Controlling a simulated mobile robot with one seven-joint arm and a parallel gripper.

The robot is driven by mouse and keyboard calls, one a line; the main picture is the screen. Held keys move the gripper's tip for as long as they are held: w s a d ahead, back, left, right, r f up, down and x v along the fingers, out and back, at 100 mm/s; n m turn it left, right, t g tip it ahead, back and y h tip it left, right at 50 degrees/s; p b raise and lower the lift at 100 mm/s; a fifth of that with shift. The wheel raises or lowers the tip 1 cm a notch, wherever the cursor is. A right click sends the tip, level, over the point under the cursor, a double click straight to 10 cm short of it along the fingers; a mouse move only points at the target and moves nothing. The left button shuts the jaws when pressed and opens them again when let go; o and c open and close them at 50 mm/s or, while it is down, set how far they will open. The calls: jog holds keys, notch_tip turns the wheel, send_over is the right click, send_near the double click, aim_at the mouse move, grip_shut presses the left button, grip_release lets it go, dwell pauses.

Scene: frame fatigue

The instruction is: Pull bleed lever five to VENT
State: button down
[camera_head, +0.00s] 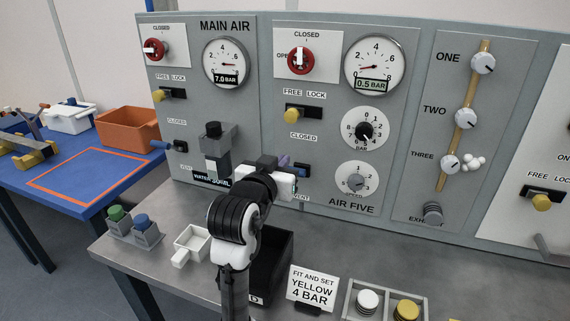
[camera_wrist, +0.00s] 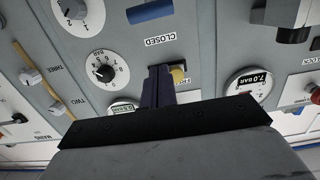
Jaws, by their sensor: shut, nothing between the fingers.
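Bleed lever five is the blue handle (camera_head: 299,169) on the AIR FIVE panel, between the CLOSED and VENT labels. My gripper (camera_head: 284,160) is beside its left end and partly hides it. I cannot tell if they touch or which way the lever is set. The wrist view is upside down. There, a blue handle (camera_wrist: 150,11) shows at the top beyond the CLOSED label. My shut, empty dark purple fingers (camera_wrist: 156,84) point at the panel near a yellow lock knob (camera_wrist: 178,75). The knob also shows in the head view (camera_head: 291,112). The AIR FIVE gauge (camera_head: 374,66) reads 0.5 BAR.
The MAIN AIR section at left has its own blue lever (camera_head: 160,145) and a water bowl unit (camera_head: 215,148). On the bench below stand a white scoop-like tray (camera_head: 190,243), a dark bin (camera_head: 272,266) and a YELLOW 4 BAR sign (camera_head: 312,288).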

jog(key=p+x, duration=0.2)
jog(key=x, duration=0.7)
jog(key=shift+r+p, duration=0.1)
jog(key=shift+p, duration=0.3)
jog(key=shift+s+a+f, duration=0.1)
jog(key=shift+s+f, duration=0.2)
jog(key=shift+f, duration=0.25)
jog(key=shift+s+a+f, duration=0.15)
jog(key=shift+s+f, duration=0.15)
jog(key=shift+f, duration=0.3)
jog(key=shift+s+a+f+p, duration=0.1)
jog(key=shift+s+f+p, duration=0.25)
jog(key=shift+f, duration=0.45)
jog(key=shift+s+f+t+b, duration=0.2)
jog(key=shift+f+t+b, duration=0.15)
jog(key=shift+b, duration=0.75)
